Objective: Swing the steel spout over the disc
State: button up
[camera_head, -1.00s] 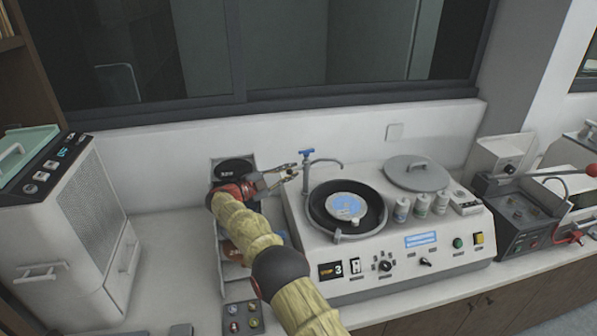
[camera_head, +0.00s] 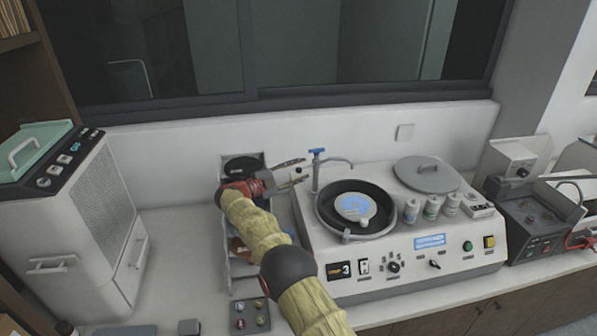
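The steel spout (camera_head: 338,160) is a thin curved tube on an upright post with a blue tap handle (camera_head: 317,152). It stands at the back left of the polishing machine, and its tip reaches right, over the back edge of the round bowl. The disc (camera_head: 352,207) is blue and white and lies in the dark bowl (camera_head: 376,220). My gripper (camera_head: 303,170) is left of the spout's post, with its two fingers spread and pointing right. I see nothing between them. It appears apart from the post, though the depth is hard to judge.
The machine (camera_head: 412,266) has front knobs and buttons. Several white bottles (camera_head: 432,208) and a round grey lid (camera_head: 427,175) stand right of the bowl. A compartmented rack (camera_head: 228,262) is under my arm. A white cabinet (camera_head: 78,222) stands left, with bare counter between.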

jog(key=v, duration=1.2)
